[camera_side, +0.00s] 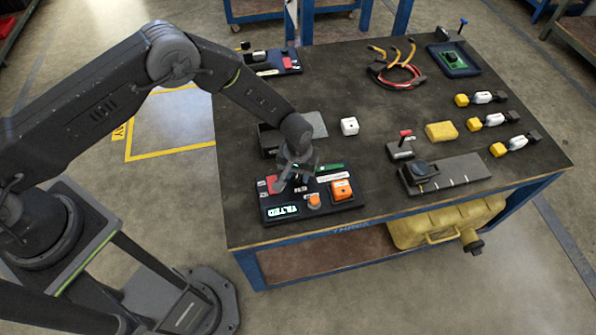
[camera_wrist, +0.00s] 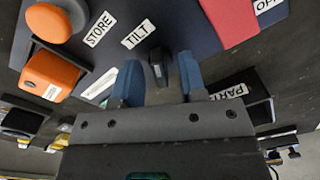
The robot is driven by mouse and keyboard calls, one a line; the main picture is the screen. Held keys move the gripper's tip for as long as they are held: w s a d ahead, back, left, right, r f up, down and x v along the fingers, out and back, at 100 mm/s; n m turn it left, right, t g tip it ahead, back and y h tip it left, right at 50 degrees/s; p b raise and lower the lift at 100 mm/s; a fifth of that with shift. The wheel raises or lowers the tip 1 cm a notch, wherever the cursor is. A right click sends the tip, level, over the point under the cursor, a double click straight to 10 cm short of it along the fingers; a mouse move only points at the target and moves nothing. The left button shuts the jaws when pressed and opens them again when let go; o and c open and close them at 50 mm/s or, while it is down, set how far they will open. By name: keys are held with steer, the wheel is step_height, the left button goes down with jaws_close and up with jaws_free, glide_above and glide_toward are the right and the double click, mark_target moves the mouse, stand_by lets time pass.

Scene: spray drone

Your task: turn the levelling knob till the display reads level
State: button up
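The dark control panel (camera_side: 325,209) lies near the front left of the table. Its lit display (camera_side: 283,211) appears to read TILTED. In the wrist view, a small black knob (camera_wrist: 158,62) stands by a label reading TILT (camera_wrist: 138,34). My gripper (camera_side: 290,184) is low over the panel and hides the knob in the side view. In the wrist view, my gripper (camera_wrist: 158,75) has its blue-padded fingers apart, one on each side of the knob. Gaps show between the knob and both fingers; I cannot tell how far down they reach.
A round orange button (camera_wrist: 54,18) by a STORE label, an orange block (camera_wrist: 50,74) and a red part (camera_wrist: 230,20) surround the knob. The table's front edge is close to the panel.

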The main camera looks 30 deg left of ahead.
steer(key=shift+c, duration=0.3)
jaws_close()
steer(key=shift+m, duration=3.1)
steer(key=shift+o, duration=0.3)
jaws_free()
steer(key=shift+r, duration=0.15)
step_height(320, 180, up, 14)
steer(key=shift+f, duration=0.2)
